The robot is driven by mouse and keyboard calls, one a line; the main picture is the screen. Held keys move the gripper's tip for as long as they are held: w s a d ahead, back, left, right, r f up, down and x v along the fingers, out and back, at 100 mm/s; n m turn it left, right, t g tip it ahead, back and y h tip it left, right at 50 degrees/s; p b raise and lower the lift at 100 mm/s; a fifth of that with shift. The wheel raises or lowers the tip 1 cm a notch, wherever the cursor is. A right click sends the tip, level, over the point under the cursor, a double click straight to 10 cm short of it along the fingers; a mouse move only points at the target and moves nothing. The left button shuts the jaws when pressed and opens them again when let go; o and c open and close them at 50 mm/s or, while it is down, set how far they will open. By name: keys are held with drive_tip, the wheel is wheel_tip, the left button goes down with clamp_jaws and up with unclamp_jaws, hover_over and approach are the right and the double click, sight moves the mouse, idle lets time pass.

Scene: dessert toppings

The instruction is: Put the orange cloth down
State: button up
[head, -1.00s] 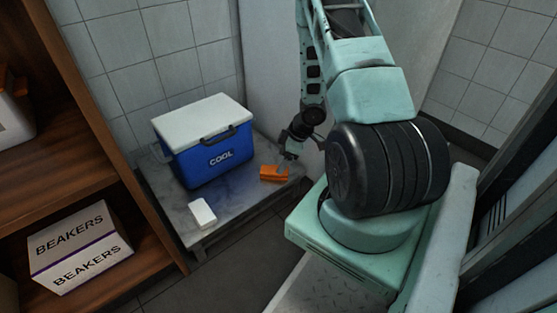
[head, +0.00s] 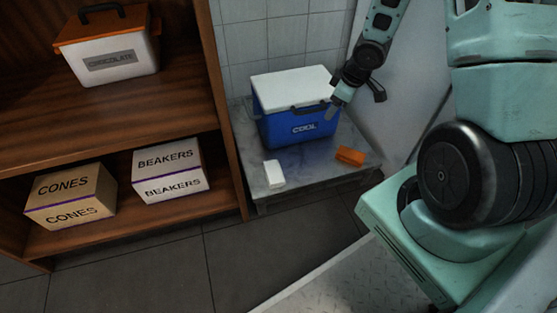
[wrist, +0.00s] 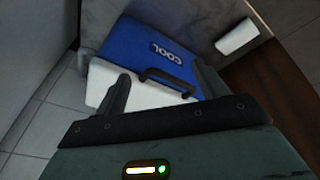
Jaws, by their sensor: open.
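The orange cloth (head: 351,156) is a small folded block lying on the grey stone-topped table (head: 312,172), near its right edge. Nothing is touching it from above. My gripper (head: 336,107) is above the cloth and to its left, in front of the right end of the blue cooler. In the wrist view my gripper (wrist: 160,88) has its two fingers spread apart with nothing between them, and the cooler lies beyond. The cloth does not show in the wrist view.
The blue cooler (head: 290,126) with a white lid stands at the table's back; it also shows in the wrist view (wrist: 150,50). A white block (head: 273,174) lies at front left.

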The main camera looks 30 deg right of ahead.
drive_tip(key=s+a+r, duration=0.2)
drive_tip(key=a+r, duration=0.4)
drive_tip(key=a, duration=0.4)
drive_tip(key=s+a+r, duration=0.1)
drive_tip(key=a+r, duration=0.4)
drive_tip(key=a, duration=0.5)
drive_tip(key=s+a+r+g, duration=0.2)
drive_tip(key=s+a+r, duration=0.1)
drive_tip(key=s+a, duration=0.4)
drive_tip(key=s+a+r+n+g, duration=0.1)
drive_tip(key=s+a+r, duration=0.2)
drive_tip(key=s, duration=0.9)
drive_tip(key=a, duration=0.3)
drive_tip(key=shift+s+a+r+g, duration=0.35)
drive_tip(key=shift+s+g, duration=0.05)
wheel_tip(320, 180, up, 46)
drive_tip(key=p, duration=4.6)
drive_tip(key=shift+r, duration=0.25)
